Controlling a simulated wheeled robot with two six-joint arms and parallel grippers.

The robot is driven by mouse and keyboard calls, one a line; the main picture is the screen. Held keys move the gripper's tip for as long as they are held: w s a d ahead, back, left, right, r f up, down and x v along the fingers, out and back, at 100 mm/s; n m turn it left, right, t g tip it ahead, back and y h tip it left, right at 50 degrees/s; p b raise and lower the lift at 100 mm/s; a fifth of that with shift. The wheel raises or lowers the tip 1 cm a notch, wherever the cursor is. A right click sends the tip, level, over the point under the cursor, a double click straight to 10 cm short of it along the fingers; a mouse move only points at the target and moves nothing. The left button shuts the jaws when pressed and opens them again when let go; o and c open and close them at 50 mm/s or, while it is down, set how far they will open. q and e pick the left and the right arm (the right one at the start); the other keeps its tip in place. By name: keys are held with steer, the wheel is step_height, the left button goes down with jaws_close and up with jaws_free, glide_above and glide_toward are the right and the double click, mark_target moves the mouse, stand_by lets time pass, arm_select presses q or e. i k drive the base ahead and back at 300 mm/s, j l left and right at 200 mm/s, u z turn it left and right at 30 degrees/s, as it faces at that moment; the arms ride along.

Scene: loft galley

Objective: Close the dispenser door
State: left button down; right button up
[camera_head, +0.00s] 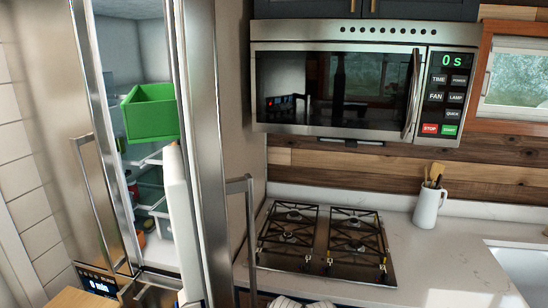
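A tall steel fridge stands at the left in the head view, with a gap open between its left steel door (108,215) and its right steel door (204,120). Shelves and bins show inside. I cannot tell for sure which part is the dispenser door. A green open-topped box (152,112) is in the gap, near the right door's edge. A long white upright shape (182,220) is below it; what it is cannot be told. Neither of my grippers can be made out in this view.
A black gas hob (315,243) is set in the pale counter (445,250). A microwave (350,85) hangs above. A white jug (427,208) with utensils stands near the wall. A small display panel (98,284) shows at the lower left.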

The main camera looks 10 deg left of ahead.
mark_target(187, 108)
steer(key=l+u, duration=0.45)
steer(key=k+l+u, duration=0.1)
steer(key=l+u, duration=0.35)
steer(key=k+l+u, duration=0.15)
steer(key=l+u, duration=0.25)
